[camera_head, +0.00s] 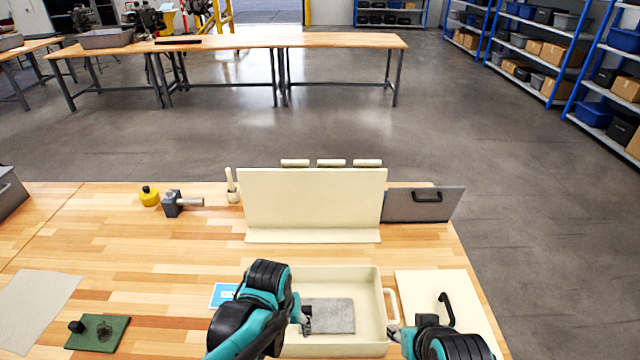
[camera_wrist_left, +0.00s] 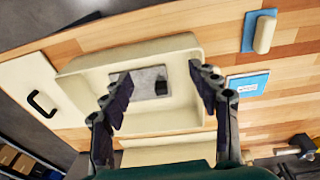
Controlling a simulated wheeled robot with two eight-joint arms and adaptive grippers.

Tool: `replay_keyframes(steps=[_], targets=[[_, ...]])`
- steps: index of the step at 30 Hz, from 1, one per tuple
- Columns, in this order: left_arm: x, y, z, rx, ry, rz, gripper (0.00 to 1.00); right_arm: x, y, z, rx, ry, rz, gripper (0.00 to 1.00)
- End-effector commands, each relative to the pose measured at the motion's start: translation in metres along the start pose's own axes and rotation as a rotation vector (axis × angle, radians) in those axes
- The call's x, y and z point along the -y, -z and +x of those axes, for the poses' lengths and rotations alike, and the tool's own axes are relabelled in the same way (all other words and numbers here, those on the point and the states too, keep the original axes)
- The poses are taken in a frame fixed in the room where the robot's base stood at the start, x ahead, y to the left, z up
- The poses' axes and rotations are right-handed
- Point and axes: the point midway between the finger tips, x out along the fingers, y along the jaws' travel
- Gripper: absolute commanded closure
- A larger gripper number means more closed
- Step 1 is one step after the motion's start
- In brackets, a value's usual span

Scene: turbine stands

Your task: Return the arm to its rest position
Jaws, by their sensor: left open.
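My left gripper (camera_head: 306,318) is over the left part of a cream tray (camera_head: 364,279). The left wrist view shows its two dark fingers (camera_wrist_left: 160,78) spread wide with nothing between them, above the tray (camera_wrist_left: 185,44). A grey plate (camera_head: 336,316) lies in the tray. In the left wrist view the plate (camera_wrist_left: 148,78) carries a small dark block (camera_wrist_left: 162,88). My right gripper (camera_head: 394,333) is by the tray's right side, near its handle.
A cream upright panel (camera_head: 312,205) stands behind the tray. A cream board with a black handle (camera_head: 446,309) lies to its right, a blue card (camera_head: 222,295) to its left. A green plate (camera_head: 97,333), a hammer-like tool (camera_head: 174,204) and a yellow object (camera_head: 149,196) sit further left. Bare wood lies between.

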Motion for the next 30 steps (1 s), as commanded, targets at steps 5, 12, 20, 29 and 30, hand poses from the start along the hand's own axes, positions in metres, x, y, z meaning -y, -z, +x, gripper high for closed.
replay_keyframes(steps=[5, 12, 20, 29, 30], targets=[[0.023, -0.009, 0.014, -0.089, -0.008, -0.002, 0.39, 0.0, -0.024, 0.033, 0.0, 0.0, 0.0, 0.6], [0.069, -0.034, 0.043, -0.289, 0.003, 0.002, 0.39, 0.0, -0.068, 0.094, 0.0, 0.0, 0.0, 0.6], [0.102, -0.057, 0.065, -0.454, 0.042, 0.014, 0.39, 0.0, -0.095, 0.133, 0.0, 0.0, 0.0, 0.6], [0.107, -0.06, 0.064, -0.488, 0.052, 0.019, 0.39, 0.0, -0.097, 0.136, 0.0, 0.0, 0.0, 0.6], [0.107, -0.06, 0.064, -0.488, 0.052, 0.019, 0.39, 0.0, -0.097, 0.136, 0.0, 0.0, 0.0, 0.6]])
